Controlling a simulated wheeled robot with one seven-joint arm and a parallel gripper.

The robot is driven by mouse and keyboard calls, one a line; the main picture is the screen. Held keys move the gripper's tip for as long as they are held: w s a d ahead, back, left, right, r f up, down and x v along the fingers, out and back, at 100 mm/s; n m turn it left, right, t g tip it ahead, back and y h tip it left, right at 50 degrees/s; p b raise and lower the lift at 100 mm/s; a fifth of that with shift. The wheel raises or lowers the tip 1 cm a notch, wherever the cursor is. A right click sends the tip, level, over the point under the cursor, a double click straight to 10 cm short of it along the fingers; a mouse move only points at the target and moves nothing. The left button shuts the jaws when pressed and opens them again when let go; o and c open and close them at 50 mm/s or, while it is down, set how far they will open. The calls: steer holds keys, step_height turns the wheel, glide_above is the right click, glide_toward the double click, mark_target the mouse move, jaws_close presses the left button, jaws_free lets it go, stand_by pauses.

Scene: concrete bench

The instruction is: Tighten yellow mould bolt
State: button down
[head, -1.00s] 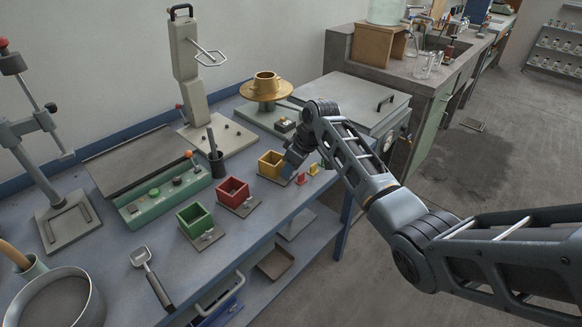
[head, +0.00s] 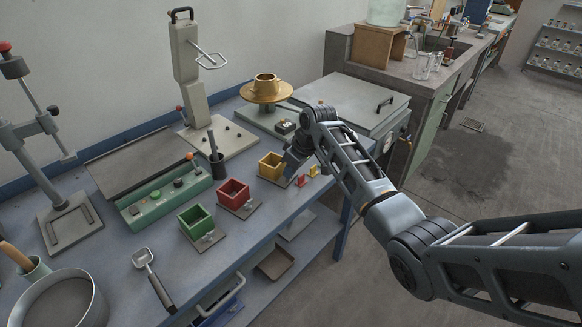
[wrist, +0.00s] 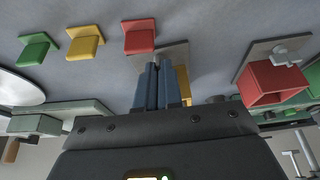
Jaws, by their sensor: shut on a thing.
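The yellow mould (head: 271,167) is an open-topped square box on a grey base plate near the bench's front edge. In the wrist view only slivers of the yellow mould (wrist: 184,82) show behind my fingers, with part of its grey plate (wrist: 172,53). My gripper (wrist: 157,84) has its two blue fingers close together, shut over the front of that plate. The mould bolt is hidden between or behind them. In the head view my gripper (head: 289,171) is beside the mould's right side, and its tips are hard to make out.
The red mould (head: 233,192) and green mould (head: 195,218) stand to the left, each with a front bolt. Small red (wrist: 139,36), yellow (wrist: 85,42) and green (wrist: 37,48) pieces lie close by.

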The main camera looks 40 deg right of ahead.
steer(key=m+p, duration=0.1)
steer(key=m+h+p, duration=0.1)
steer(key=shift+a+r+m, duration=0.1)
steer(key=shift+a+m, duration=0.15)
steer(key=shift+m, duration=0.15)
steer(key=shift+m+h+p, duration=0.3)
steer(key=shift+m+h, duration=0.1)
steer(key=shift+m, duration=0.8)
steer(key=c, duration=1.3)
jaws_free()
